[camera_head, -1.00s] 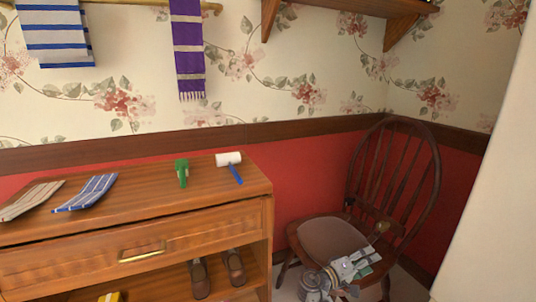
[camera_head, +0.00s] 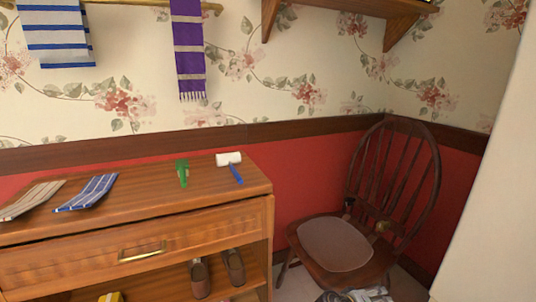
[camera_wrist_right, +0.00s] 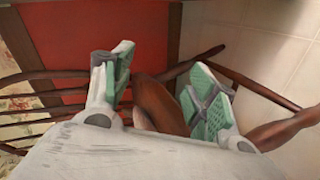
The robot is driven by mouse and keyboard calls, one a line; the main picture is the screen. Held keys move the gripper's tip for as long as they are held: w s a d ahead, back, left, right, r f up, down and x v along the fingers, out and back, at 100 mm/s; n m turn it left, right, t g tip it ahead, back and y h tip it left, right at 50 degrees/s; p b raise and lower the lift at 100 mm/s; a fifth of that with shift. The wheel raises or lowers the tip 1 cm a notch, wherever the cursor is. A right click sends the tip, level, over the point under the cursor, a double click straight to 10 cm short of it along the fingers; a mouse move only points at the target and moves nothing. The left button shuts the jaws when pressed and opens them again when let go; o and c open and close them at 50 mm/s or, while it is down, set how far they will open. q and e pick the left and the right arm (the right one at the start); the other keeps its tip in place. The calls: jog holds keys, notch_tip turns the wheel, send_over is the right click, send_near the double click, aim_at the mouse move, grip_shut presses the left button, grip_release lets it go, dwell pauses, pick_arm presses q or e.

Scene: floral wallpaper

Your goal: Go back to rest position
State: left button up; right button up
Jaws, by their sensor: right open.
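My right gripper (camera_wrist_right: 160,95) is open in the right wrist view, with its green-padded fingers apart and no held object between them. Brown wooden parts of the chair (camera_wrist_right: 155,100) show behind and between the fingers; I cannot tell whether they touch. In the head view only a small grey part of my right arm shows at the bottom edge, in front of the chair (camera_head: 405,190). My left gripper is not in view.
A wooden dresser (camera_head: 195,225) stands at the left with a green brush (camera_head: 182,172), a lint roller (camera_head: 230,165) and striped cloths (camera_head: 88,192) on top. Shoes (camera_head: 200,278) sit on its lower shelf. A pale wall edge (camera_head: 490,230) borders the right.

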jog(key=s+a+f+y, duration=0.3)
jog(key=s+f+y, duration=0.2)
jog(key=s, duration=0.5)
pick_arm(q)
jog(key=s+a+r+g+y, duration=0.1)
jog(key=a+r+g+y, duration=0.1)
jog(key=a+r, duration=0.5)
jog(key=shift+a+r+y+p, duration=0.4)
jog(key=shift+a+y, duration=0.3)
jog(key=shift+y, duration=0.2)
pick_arm(e)
jog(key=s+a+r+g+y, duration=0.1)
jog(key=s+a+r+y, duration=0.2)
jog(key=s+a+y, duration=0.4)
jog(key=s+a, duration=0.1)
jog(key=s, duration=0.3)
jog(key=shift+s+a+r+n, duration=0.25)
jog(key=shift+s+a+n, duration=0.05)
jog(key=shift+a+n, duration=0.1)
pick_arm(q)
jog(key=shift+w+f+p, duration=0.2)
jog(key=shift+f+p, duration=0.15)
jog(key=shift+p, duration=0.8)
pick_arm(e)
jog(key=shift+w+f+g, duration=0.3)
